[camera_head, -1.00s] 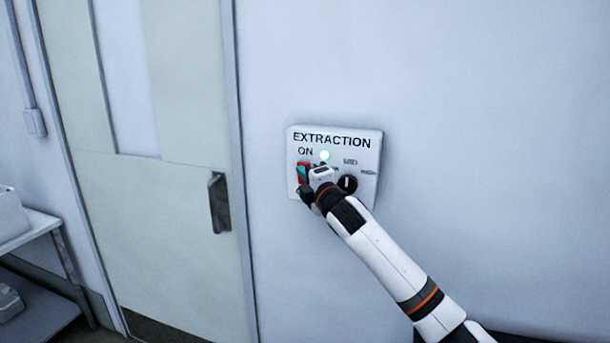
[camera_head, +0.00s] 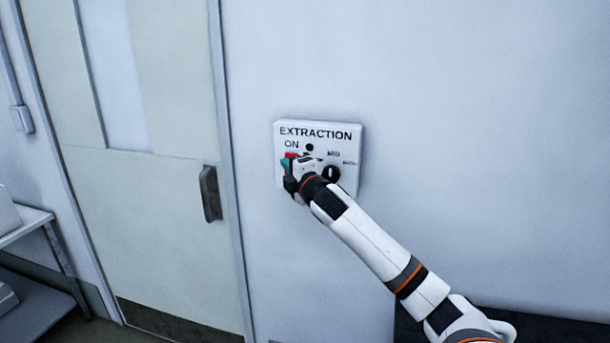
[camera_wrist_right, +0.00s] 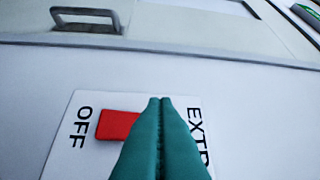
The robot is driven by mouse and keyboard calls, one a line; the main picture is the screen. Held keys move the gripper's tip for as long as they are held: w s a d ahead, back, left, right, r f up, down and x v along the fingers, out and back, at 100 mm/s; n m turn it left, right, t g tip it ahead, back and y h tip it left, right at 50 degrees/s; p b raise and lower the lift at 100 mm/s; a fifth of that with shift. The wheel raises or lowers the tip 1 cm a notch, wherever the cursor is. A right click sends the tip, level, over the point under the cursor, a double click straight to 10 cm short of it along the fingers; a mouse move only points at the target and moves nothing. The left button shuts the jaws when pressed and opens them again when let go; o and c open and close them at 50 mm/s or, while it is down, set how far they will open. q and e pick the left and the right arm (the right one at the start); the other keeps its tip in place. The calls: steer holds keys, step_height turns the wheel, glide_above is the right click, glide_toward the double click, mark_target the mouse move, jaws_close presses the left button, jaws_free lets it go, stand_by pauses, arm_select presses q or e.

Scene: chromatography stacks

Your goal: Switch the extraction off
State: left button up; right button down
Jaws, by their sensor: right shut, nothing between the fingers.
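The white extraction panel (camera_head: 347,140) is on the wall, lettered EXTRACTION and ON; its OFF lettering shows in the right wrist view. A red rocker switch (camera_head: 292,155) is on its left side, also seen in the right wrist view (camera_wrist_right: 115,125). The indicator lamp (camera_head: 309,147) is dark. A black knob (camera_head: 331,174) is to the right. My right gripper (camera_head: 286,166) is at the switch, its teal fingers (camera_wrist_right: 160,100) shut together and empty, covering part of the switch. I cannot tell whether they touch it. My left gripper is out of view.
A door with a dark handle (camera_head: 210,193) is left of the panel. A shelf unit (camera_head: 30,225) stands at the far left. The wall (camera_head: 470,130) to the right of the panel is bare.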

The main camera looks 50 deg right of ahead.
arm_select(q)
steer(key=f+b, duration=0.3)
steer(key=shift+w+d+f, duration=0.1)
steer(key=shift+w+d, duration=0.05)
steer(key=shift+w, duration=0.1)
arm_select(e)
steer(key=v, duration=0.8)
steer(key=shift+s+r, duration=0.5)
steer(key=shift+r, duration=0.3)
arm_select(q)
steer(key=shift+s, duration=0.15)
